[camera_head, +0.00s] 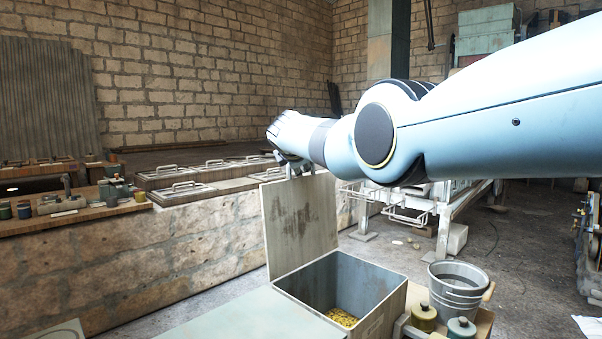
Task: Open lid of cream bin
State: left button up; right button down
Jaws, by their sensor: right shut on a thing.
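The cream bin (380,322) stands at the lower middle, and yellowish bits lie on its floor. Its lid (300,225) stands up, near vertical, along the bin's left-back edge, so the bin's inside shows. The lid's inner face is pale with dark stains. My right gripper (294,170) is at the lid's top edge, shut on it; the arm comes in from the right. The fingertips are small and partly hidden by the wrist. My left gripper is not in view.
A metal bucket (460,282) and lidded jars (424,317) stand right of the bin. A pale surface (255,318) lies at the front left. A stone counter (170,250) with handled lids runs behind. Open floor (520,260) lies to the right.

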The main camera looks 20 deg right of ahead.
jog(key=shift+w+d+r, duration=0.1)
jog(key=shift+w+r, duration=0.05)
jog(key=shift+r, duration=0.35)
jog(key=c, duration=1.4)
grip_release()
jog(key=shift+c, duration=0.2)
jog(key=shift+o, duration=0.5)
jog(key=shift+f, duration=0.2)
jog(key=shift+s+f, duration=0.1)
jog(key=shift+s, duration=0.1)
jog(key=shift+s+a+r, duration=0.25)
jog(key=shift+s+a, duration=0.1)
jog(key=shift+s, duration=0.05)
jog(key=v, duration=1)
jog(key=shift+s+r, duration=0.25)
jog(key=shift+s, duration=0.1)
